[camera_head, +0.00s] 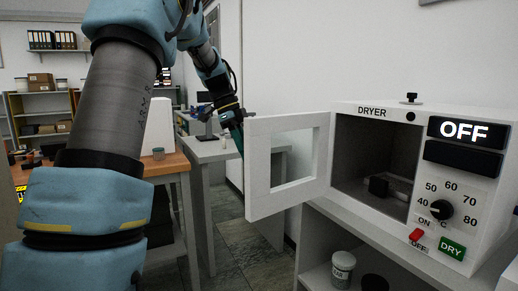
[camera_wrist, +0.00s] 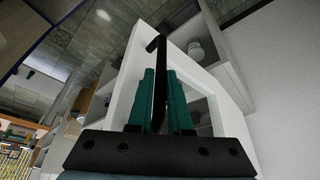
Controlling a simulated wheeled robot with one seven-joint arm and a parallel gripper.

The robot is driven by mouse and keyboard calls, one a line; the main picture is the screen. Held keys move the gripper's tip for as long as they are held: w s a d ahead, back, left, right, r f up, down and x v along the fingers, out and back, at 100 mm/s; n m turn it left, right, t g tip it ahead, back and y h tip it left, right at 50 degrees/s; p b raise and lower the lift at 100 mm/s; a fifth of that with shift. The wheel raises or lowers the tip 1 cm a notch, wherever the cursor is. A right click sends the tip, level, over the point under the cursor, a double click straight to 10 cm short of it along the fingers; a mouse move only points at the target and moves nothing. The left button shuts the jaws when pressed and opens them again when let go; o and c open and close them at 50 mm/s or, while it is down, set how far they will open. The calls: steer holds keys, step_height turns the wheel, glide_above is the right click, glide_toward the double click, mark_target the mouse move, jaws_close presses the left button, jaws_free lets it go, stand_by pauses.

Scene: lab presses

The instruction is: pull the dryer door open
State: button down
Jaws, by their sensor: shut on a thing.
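The white dryer (camera_head: 420,120) stands on a bench at the right of the head view, its display reading OFF. Its white framed door (camera_head: 257,170) stands wide open, swung out to the left, and the dark chamber shows. My gripper (camera_head: 238,140) is at the door's outer left edge, mostly hidden behind it in the head view. In the wrist view the two green fingers of my gripper (camera_wrist: 161,90) are shut on the black door handle (camera_wrist: 160,70), with the door frame (camera_wrist: 125,85) right behind.
A small dark object (camera_head: 378,186) lies inside the chamber. A jar (camera_head: 343,265) stands on the shelf under the dryer. A wooden table (camera_head: 165,165) and a grey table (camera_head: 210,150) stand left of the door. Grey floor lies between.

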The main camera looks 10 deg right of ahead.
steer(key=shift+w+r+m+g+p, duration=0.15)
steer(key=shift+w+m+p, duration=0.45)
steer(key=shift+w, duration=0.65)
steer(key=shift+w+f+m+g+p, duration=0.1)
steer(key=shift+w+m+g+p, duration=0.15)
steer(key=shift+w+m+p, duration=0.65)
steer(key=shift+w+n, duration=0.25)
steer(key=shift+n, duration=0.15)
steer(key=c, duration=1.1)
jaws_free()
steer(key=shift+o, duration=1.3)
steer(key=shift+a, duration=0.1)
steer(key=v, duration=1)
steer(key=shift+r+b, duration=0.4)
steer(key=shift+r, duration=0.05)
steer(key=shift+w, duration=0.1)
